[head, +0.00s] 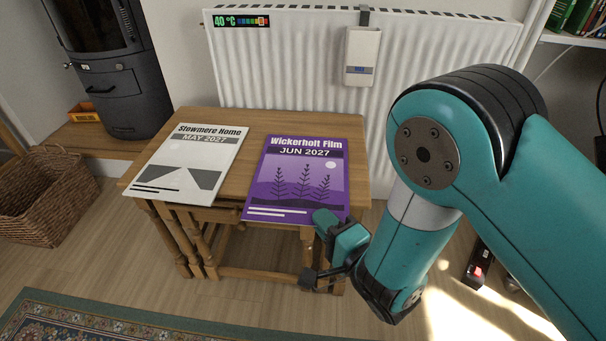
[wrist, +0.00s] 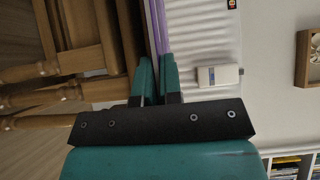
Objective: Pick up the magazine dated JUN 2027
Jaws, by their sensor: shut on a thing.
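The purple magazine (head: 296,180), titled "Wickerholt Film" and dated JUN 2027, lies on the right part of the wooden table (head: 252,128), its front edge reaching past the tabletop. A white and grey magazine (head: 189,163), "Stowmere Home", dated MAY 2027, lies to its left. My gripper (head: 322,247) is at the purple magazine's front right corner. In the wrist view my gripper (wrist: 158,62) has its two fingers close together, shut on the purple magazine (wrist: 158,28), which shows edge-on as a thin strip. I cannot tell whether the magazine is lifted at all.
A white radiator (head: 290,70) stands behind the table, with a small white box (head: 362,55) hung on it. A dark stove (head: 112,70) and a wicker basket (head: 45,200) are at left. A patterned rug (head: 90,320) lies in front.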

